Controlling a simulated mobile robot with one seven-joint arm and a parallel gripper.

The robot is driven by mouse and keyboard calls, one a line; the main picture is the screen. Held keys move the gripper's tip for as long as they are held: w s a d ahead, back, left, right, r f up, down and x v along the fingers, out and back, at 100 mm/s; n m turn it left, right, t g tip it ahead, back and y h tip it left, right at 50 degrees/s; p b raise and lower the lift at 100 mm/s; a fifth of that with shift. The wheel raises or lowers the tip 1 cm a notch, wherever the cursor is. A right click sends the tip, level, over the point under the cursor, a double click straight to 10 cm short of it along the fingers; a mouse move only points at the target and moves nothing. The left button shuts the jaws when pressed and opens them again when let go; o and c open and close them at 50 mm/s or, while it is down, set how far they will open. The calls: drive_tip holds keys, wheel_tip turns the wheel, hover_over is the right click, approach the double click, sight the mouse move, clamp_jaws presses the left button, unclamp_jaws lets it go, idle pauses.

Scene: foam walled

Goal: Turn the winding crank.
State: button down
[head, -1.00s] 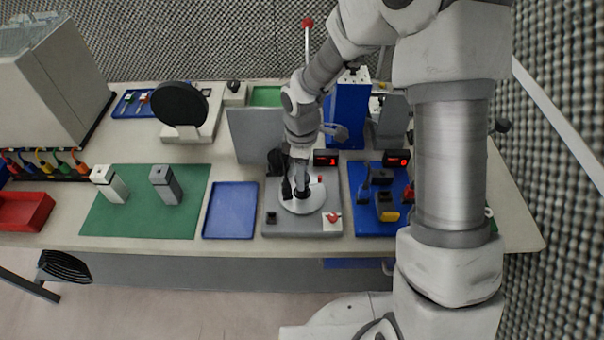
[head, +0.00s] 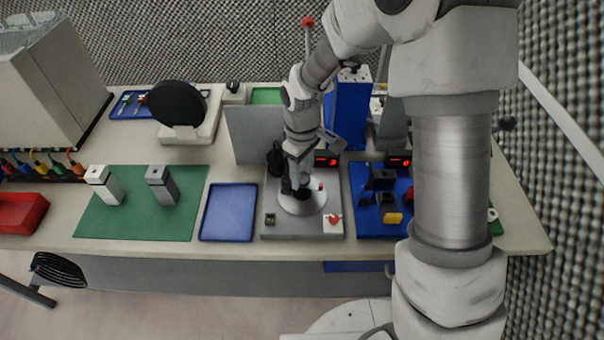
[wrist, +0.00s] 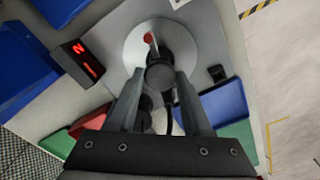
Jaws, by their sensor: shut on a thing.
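The winding crank shows as a round pale grey disc (head: 291,207) on a grey base plate (head: 275,232). In the wrist view the disc (wrist: 184,45) lies just ahead of my fingers, with a red mark (wrist: 150,38) near its middle. A dark round crank handle (wrist: 160,78) stands between my fingertips. My gripper (wrist: 160,76) is shut on this handle. In the head view my gripper (head: 300,191) comes down over the disc, and the arm and fingers partly hide the handle. A red-lit display (head: 327,161) stands behind the disc; its digits are hard to read.
A blue tray (head: 228,213) lies left of the plate, and a blue panel (head: 370,229) with dark fittings lies right. A grey upright panel (head: 249,136) and blue block (head: 352,105) stand behind. A green mat (head: 140,222) holds two grey posts.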

drive_tip(key=shift+m+b, duration=0.8)
drive_tip(key=shift+m, duration=1.4)
drive_tip(key=shift+m+b, duration=0.5)
drive_tip(key=shift+m, duration=5.7)
drive_tip(key=shift+m+p, duration=0.6)
drive_tip(key=shift+m, duration=1.5)
drive_tip(key=shift+r+m+p, duration=0.1)
drive_tip(key=shift+m+p, duration=0.8)
drive_tip(key=shift+m, duration=1.1)
drive_tip(key=shift+m+p, duration=1.45)
drive_tip(key=shift+m, duration=0.65)
drive_tip(key=shift+m+p, duration=1.1)
drive_tip(key=shift+m, duration=0.4)
drive_tip(key=shift+m+p, duration=0.35)
drive_tip(key=shift+m, duration=0.15)
